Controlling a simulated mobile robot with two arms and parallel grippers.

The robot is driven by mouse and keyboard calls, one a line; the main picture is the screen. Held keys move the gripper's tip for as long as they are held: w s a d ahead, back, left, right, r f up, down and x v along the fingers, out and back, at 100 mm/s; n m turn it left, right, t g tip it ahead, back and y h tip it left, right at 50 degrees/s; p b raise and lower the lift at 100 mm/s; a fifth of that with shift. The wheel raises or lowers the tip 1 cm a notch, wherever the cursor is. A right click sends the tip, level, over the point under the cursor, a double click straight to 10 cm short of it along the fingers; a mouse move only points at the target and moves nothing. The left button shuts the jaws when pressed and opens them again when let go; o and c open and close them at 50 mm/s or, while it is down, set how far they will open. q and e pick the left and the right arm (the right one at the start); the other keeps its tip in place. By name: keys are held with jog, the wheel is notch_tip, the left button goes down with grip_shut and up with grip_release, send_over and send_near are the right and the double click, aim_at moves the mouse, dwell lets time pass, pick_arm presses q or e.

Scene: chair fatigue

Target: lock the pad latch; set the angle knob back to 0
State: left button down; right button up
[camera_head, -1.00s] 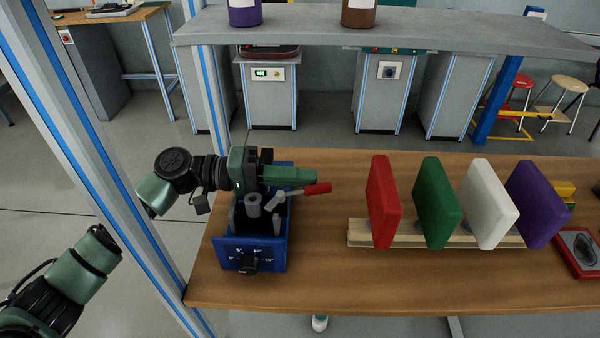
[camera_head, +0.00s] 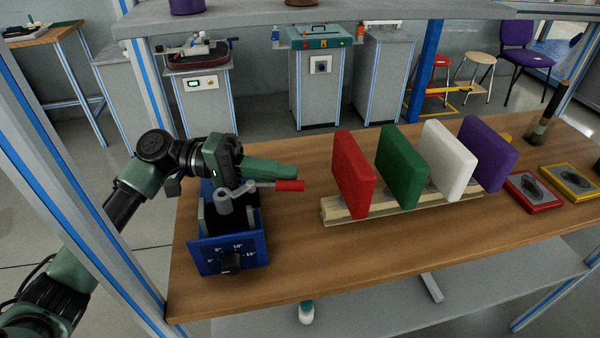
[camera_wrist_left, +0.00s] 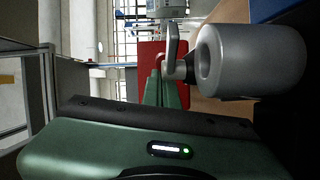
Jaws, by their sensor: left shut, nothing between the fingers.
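A blue box-shaped fixture (camera_head: 259,250) stands at the left end of the workbench. On its front is a black angle knob (camera_head: 231,262) with a printed degree scale; its exact pointing is too small to read. A grey pad latch (camera_head: 224,201) with a red-tipped lever (camera_head: 289,185) sits on top, the lever reaching right. My right gripper is out of view.
Red (camera_head: 352,175), green (camera_head: 402,168), white (camera_head: 448,160) and purple (camera_head: 487,152) pads stand on a wooden rail (camera_head: 335,212) to the right. A grey shelf (camera_head: 330,18) spans above. The bench front (camera_head: 330,262) is clear.

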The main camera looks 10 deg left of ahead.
pick_arm(q)
jog(key=g, duration=0.1)
jog(key=s+m+g, duration=0.1)
jog(key=shift+d+m+g+b, duration=0.2)
jog(key=shift+m+g+b, duration=0.1)
jog(key=shift+b, duration=0.05)
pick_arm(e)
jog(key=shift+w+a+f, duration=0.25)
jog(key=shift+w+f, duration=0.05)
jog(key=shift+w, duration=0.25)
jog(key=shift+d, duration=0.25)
